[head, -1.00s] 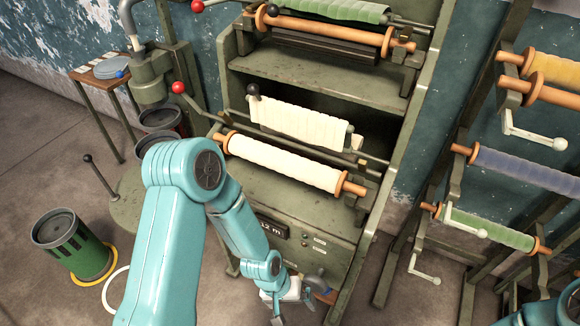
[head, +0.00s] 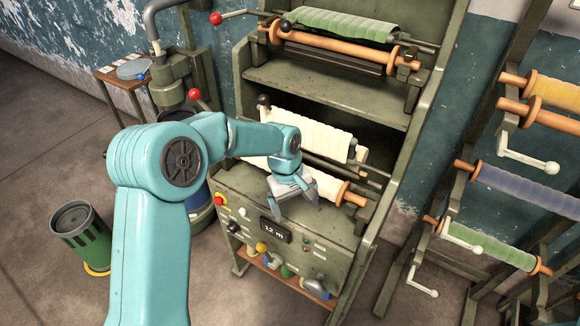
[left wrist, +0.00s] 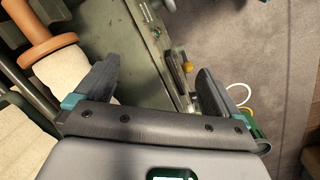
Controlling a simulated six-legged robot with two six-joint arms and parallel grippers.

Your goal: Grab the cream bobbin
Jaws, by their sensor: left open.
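The cream bobbin (head: 326,186) lies across the middle of the green machine, cream cloth wound on a wooden roller. Its wooden right end shows, and my left forearm and gripper hide much of its middle. In the left wrist view the bobbin (left wrist: 62,74) is at the upper left, beside and outside the left finger. My left gripper (head: 296,203) is open and empty in front of the bobbin, above the machine's front panel; its fingers also show in the left wrist view (left wrist: 155,78). My right gripper is out of view.
More cream cloth (head: 330,137) hangs on a bar just behind the bobbin. A green roll (head: 345,24) sits on the upper shelf. A rack at right holds yellow, blue and green rolls (head: 530,188). Knobs and a display (head: 275,230) are on the front panel.

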